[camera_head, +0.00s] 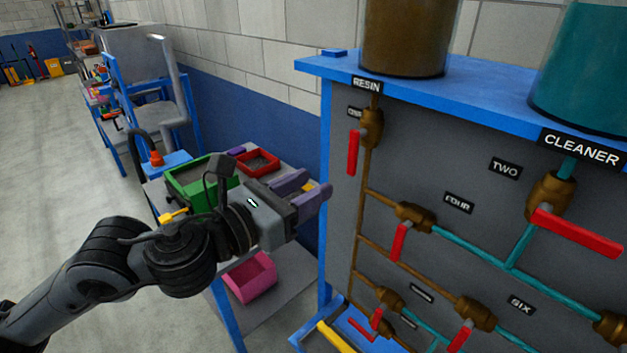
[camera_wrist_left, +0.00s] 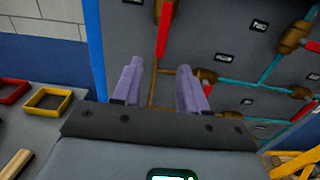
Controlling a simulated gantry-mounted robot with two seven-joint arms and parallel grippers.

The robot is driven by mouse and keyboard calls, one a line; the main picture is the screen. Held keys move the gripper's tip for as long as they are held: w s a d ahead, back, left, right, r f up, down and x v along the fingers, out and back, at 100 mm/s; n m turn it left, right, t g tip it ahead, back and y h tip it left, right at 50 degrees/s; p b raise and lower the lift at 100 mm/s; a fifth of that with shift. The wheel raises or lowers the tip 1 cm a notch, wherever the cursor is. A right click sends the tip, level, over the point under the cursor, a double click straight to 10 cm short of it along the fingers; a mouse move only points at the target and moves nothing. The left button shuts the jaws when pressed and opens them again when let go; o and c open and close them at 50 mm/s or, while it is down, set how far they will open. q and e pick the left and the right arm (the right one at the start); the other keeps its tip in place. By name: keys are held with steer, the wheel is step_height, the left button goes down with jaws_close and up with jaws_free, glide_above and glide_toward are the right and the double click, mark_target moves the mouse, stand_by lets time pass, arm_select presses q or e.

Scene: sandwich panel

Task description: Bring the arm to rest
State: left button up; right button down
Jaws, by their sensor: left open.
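My left gripper (camera_head: 308,191) is open and empty, with two purple fingers apart. In the head view it is in front of the grey cart and left of the blue-framed pipe panel (camera_head: 336,200). In the left wrist view the gripper (camera_wrist_left: 158,88) points toward the panel, with nothing between its fingers. My left arm (camera_head: 150,262) reaches in from the lower left. My right gripper does not show in either view.
The panel carries red valve handles (camera_head: 353,153) that stick out. A brown RESIN tank (camera_head: 408,38) and a teal CLEANER tank (camera_head: 590,70) stand on top. Green (camera_head: 205,182) and red (camera_head: 257,162) bins sit on the cart behind my arm. Open floor (camera_head: 50,170) is at left.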

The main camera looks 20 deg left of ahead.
arm_select(q)
steer(key=s+d+f+n+g, duration=0.2)
steer(key=s+d+f+n, duration=0.1)
steer(key=f, duration=0.7)
steer(key=s+d+f+n+g, duration=0.1)
steer(key=s+d+f+n, duration=0.15)
steer(key=f, duration=0.75)
steer(key=s+d+f+n+g, duration=0.2)
steer(key=s+d+f+n, duration=0.15)
steer(key=f, duration=0.65)
steer(key=s+a+f+n+g+y, duration=0.4)
steer(key=s+a+f+n, duration=0.35)
steer(key=n, duration=0.75)
steer(key=s+a+f+n+g+y, duration=0.35)
steer(key=s+a+f+n, duration=0.45)
steer(key=n, duration=0.6)
step_height(320, 180, up, 30)
steer(key=s+n+p, duration=0.1)
steer(key=p, duration=2.9)
steer(key=shift+s+d+r, duration=0.25)
steer(key=shift+s+d, duration=0.05)
steer(key=shift+d, duration=0.1)
